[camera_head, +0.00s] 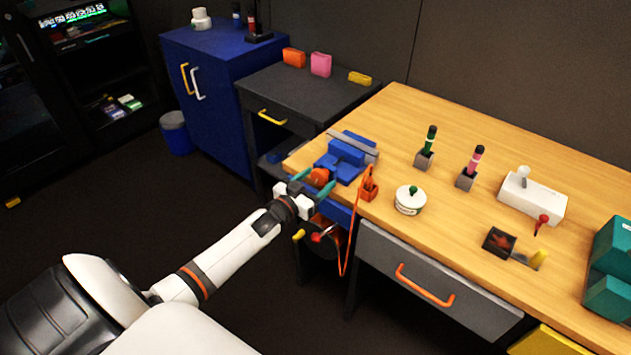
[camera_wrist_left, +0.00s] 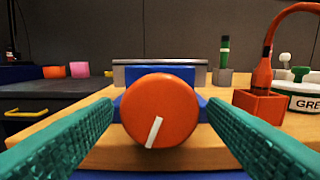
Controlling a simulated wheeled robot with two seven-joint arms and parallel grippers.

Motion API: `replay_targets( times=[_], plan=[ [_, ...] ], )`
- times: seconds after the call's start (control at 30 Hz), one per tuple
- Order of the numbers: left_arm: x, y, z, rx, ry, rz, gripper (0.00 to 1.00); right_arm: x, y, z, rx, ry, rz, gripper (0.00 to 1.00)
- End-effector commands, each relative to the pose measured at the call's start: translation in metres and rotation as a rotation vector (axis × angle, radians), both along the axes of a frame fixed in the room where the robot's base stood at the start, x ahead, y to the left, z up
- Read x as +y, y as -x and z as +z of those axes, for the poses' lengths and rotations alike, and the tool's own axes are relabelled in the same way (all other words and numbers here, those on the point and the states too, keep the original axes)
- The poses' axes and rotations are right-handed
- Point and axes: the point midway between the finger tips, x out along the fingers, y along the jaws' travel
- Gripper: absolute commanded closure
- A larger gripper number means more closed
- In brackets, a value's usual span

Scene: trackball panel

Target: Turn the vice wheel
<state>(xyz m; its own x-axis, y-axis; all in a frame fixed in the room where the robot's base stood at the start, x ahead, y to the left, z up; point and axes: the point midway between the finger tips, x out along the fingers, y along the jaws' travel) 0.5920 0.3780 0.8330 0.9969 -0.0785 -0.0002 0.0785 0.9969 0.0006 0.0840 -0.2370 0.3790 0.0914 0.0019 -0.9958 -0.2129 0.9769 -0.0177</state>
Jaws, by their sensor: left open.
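The blue vice (camera_head: 346,158) with a grey jaw bar sits on the left corner of the wooden bench. Its round orange wheel (camera_head: 319,177) faces my left gripper. In the left wrist view the wheel (camera_wrist_left: 160,110) is centred, and its white mark runs from near the middle down and slightly left. The vice body (camera_wrist_left: 205,78) shows behind the wheel. My right gripper is out of view.
An orange holder (camera_head: 369,189) with an orange cord stands just right of the vice. A round white container (camera_head: 410,200) and marker holders (camera_head: 424,160) stand farther right on the bench (camera_head: 457,240). A dark cabinet (camera_head: 300,95) stands behind left.

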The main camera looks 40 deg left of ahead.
Motion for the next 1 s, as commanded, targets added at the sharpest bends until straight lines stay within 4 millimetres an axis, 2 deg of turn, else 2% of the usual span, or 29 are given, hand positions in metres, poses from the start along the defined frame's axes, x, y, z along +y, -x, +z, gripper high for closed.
replay_targets(
  times=[0.13, 0.4, 0.73, 1.0],
  plan=[
    [-0.0001, 0.0002, -0.0002, 0.000, 0.000, 0.000, 0.33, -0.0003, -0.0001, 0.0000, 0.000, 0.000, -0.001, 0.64],
    [0.0000, 0.0004, -0.0001, 0.000, 0.000, 0.000, 0.76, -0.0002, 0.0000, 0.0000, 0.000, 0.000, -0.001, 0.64],
    [0.0001, 0.0005, -0.0001, -0.004, -0.049, 0.000, 0.76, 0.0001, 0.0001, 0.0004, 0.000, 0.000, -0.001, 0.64],
    [0.0007, 0.0004, -0.0001, -0.018, -0.225, 0.001, 0.76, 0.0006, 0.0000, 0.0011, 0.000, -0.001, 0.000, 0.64]
  ],
)
